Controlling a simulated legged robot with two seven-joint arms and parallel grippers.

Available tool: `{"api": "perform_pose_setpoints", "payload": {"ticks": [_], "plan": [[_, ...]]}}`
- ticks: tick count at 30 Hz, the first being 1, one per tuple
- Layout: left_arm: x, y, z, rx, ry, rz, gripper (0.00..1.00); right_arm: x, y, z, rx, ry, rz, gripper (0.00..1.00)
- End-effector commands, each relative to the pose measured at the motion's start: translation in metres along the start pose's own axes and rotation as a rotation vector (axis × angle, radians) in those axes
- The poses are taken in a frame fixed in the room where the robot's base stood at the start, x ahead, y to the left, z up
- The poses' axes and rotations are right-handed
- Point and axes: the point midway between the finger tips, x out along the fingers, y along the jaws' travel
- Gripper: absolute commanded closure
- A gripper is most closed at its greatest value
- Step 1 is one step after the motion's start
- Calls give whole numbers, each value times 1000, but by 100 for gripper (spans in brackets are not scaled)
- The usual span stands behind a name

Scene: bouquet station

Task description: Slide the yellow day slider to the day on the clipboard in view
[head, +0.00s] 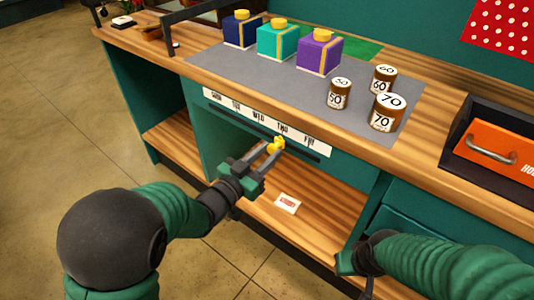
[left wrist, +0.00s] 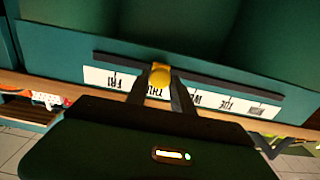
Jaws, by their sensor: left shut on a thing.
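The yellow day slider (head: 277,143) sits in the dark slot (head: 240,127) under the white day strip (head: 232,105), which reads from MON to FRI. In the head view it is just below THU. My left gripper (head: 269,150) is shut on the slider. In the left wrist view the slider (left wrist: 160,74) stands between my left fingertips (left wrist: 160,84), beside the upside-down THU label (left wrist: 153,91). My right gripper (head: 352,262) is low at the right, partly hidden by its arm, apart from the strip. I cannot make out a clipboard in these views.
On the counter's grey mat (head: 300,91) stand a purple box (head: 319,53), teal box (head: 276,38), navy box (head: 240,30) and several numbered jars (head: 387,113). A small white card (head: 287,203) lies on the open shelf below.

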Motion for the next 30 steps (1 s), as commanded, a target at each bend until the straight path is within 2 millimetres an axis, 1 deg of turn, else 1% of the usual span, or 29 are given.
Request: {"api": "perform_pose_setpoints", "payload": {"ticks": [22,23,26,30], "plan": [[0,-1,1,0,-2,-1,100,0,0,0,0,0,0,64],[0,-3,1,0,-2,-2,100,0,0,0,0,0,0,64],[0,-19,0,1,-1,-5,100,-2,0,0,0,0,0,64],[0,-52,-1,0,-1,-7,100,-5,0,-1,0,0,0,64]]}}
